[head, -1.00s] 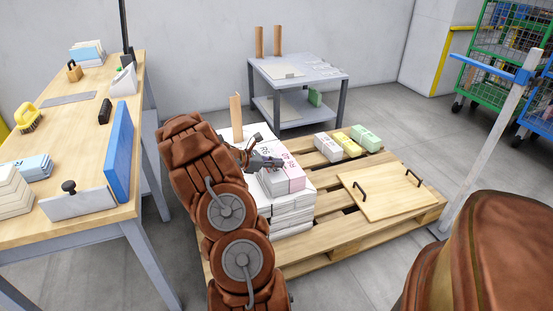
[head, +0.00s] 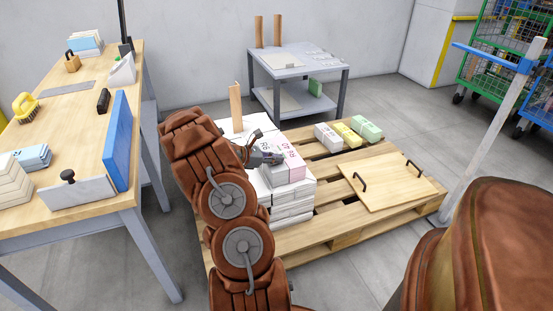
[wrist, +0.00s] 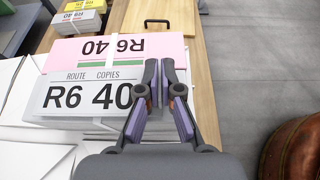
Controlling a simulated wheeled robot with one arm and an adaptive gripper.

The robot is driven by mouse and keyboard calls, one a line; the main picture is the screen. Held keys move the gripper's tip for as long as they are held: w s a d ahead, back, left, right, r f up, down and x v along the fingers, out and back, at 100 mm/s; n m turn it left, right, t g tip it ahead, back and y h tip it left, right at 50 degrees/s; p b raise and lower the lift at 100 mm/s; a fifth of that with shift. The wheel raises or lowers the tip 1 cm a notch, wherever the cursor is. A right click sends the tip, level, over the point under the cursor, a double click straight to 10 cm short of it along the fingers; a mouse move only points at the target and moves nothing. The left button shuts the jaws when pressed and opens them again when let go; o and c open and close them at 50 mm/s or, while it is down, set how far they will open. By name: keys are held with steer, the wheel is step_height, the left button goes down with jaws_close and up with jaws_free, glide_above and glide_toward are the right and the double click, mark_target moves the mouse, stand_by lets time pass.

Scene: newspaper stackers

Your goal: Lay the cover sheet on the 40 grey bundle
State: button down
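A grey-topped bundle (wrist: 90,96) printed "R6 40" lies in the wrist view, with a pink-topped bundle (wrist: 115,50) also printed "R6 40" against its far side. In the head view the pink top (head: 294,154) and grey top (head: 274,175) sit on a white stack (head: 292,208) on the pallet. My gripper (wrist: 159,62) looks shut, its fingertips close together over the right end of these bundles; nothing clear shows between them. It also shows at the stack in the head view (head: 278,158). A flat pale sheet (head: 284,62) lies on the grey cart; I cannot tell whether it is the cover sheet.
The pallet (head: 330,240) also bears white, yellow and green bundles (head: 348,135) and a wooden board with handles (head: 390,182). A wooden post (head: 236,105) stands behind the stack. A workbench (head: 70,120) is at left, a pale pole (head: 490,130) at right.

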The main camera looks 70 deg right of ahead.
steer(key=shift+f, duration=0.5)
steer(key=c, duration=1.2)
jaws_free()
steer(key=shift+c, duration=0.2)
steer(key=v, duration=1.2)
